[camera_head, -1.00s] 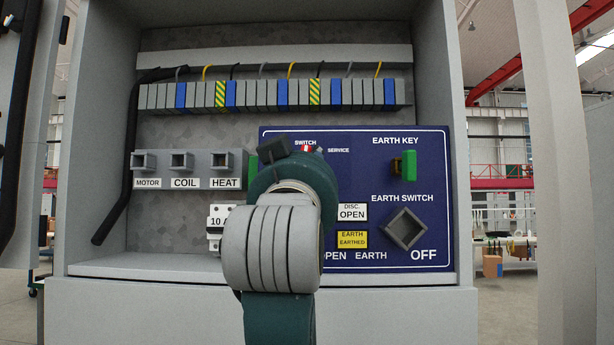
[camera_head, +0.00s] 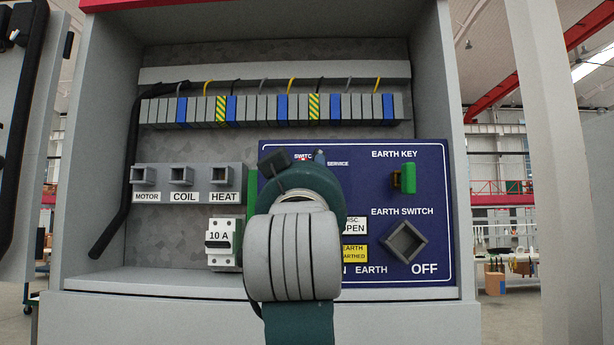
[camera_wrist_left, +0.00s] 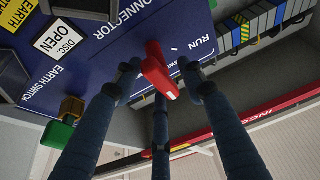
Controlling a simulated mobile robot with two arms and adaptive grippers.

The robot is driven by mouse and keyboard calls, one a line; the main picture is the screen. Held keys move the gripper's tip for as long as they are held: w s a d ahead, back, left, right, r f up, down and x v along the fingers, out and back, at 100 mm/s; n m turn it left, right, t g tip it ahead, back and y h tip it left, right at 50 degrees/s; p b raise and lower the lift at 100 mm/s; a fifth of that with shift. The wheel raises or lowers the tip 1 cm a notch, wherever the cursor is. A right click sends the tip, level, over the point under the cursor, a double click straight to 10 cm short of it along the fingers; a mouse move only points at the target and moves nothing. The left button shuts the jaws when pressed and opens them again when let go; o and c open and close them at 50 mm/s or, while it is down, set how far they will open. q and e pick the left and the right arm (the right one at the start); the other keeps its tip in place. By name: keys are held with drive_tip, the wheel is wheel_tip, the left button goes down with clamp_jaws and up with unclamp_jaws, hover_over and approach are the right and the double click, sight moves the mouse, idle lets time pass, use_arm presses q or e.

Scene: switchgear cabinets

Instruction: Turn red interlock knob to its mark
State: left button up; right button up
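The red interlock knob (camera_wrist_left: 158,72) stands out from the blue panel in the left wrist view, near the RUN lettering. In the head view my left arm hides nearly all of it. My left gripper (camera_wrist_left: 160,82) has its dark fingers spread around the knob. One fingertip is on each side, with a narrow gap showing, and a third finger is behind. The gripper looks open, not closed on the knob. The blue panel (camera_head: 432,160) carries the knob, and its small marks by RUN are partly covered. My right gripper is in neither view.
On the same panel are a green earth key (camera_head: 406,179), a grey square earth switch (camera_head: 405,242) and a yellow EARTHED label (camera_head: 355,254). A white 10 A breaker (camera_head: 221,245) and a MOTOR/COIL/HEAT block (camera_head: 182,182) sit to the left. The cabinet side walls flank the panel.

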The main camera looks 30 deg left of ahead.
use_arm(q)
drive_tip(key=shift+w+a+f, duration=0.1)
drive_tip(key=shift+w+f, duration=0.05)
drive_tip(key=shift+s+d, duration=0.2)
drive_tip(key=shift+s, duration=0.1)
drive_tip(key=v, duration=1.1)
drive_tip(key=shift+s, duration=0.15)
drive_tip(key=shift+f, duration=0.2)
